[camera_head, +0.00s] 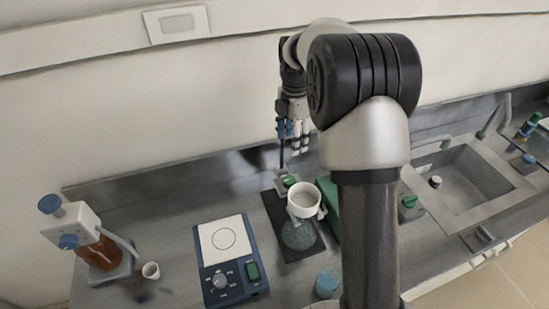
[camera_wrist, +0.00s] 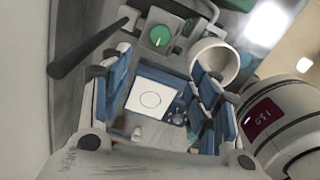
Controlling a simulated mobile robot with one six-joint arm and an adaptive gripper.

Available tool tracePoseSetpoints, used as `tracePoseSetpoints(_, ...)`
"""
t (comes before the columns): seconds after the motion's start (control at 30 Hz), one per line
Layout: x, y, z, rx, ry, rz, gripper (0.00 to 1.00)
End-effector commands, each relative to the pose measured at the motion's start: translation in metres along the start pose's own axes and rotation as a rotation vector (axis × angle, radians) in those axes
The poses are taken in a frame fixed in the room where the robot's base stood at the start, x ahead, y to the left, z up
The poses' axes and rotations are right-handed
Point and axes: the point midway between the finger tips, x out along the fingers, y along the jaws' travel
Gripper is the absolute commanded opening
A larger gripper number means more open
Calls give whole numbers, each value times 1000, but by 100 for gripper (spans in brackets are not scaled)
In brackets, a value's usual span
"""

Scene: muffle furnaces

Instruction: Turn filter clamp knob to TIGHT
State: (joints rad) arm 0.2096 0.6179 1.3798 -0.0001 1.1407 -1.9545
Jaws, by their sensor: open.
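A green knob (camera_head: 289,180) sits on a small grey block at the back of a dark mat, behind a white funnel cup (camera_head: 303,199). I take it as the filter clamp knob. In the wrist view the knob (camera_wrist: 159,36) shows a pale pointer line, and its markings are too small to read. The funnel cup (camera_wrist: 214,61) is to its right. My gripper (camera_head: 293,130) is above and behind the knob, apart from it. In the wrist view my gripper (camera_wrist: 162,72) has its blue-lined fingers spread with nothing held, and the knob lies beyond them.
A dark rod (camera_head: 282,145) rises close to my gripper. A flask (camera_head: 298,235) stands below the cup. A blue hotplate (camera_head: 229,258) is front left, and an amber bottle (camera_head: 103,253) further left. A sink (camera_head: 462,184) is at right. The wall is close behind.

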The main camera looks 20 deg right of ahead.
Motion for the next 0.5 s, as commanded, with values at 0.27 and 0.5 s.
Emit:
tracePoseSetpoints(0.27,33,1,2,-20,3,-7,56)
tracePoseSetpoints(0.5,85,1,1,-19,3,-7,56)
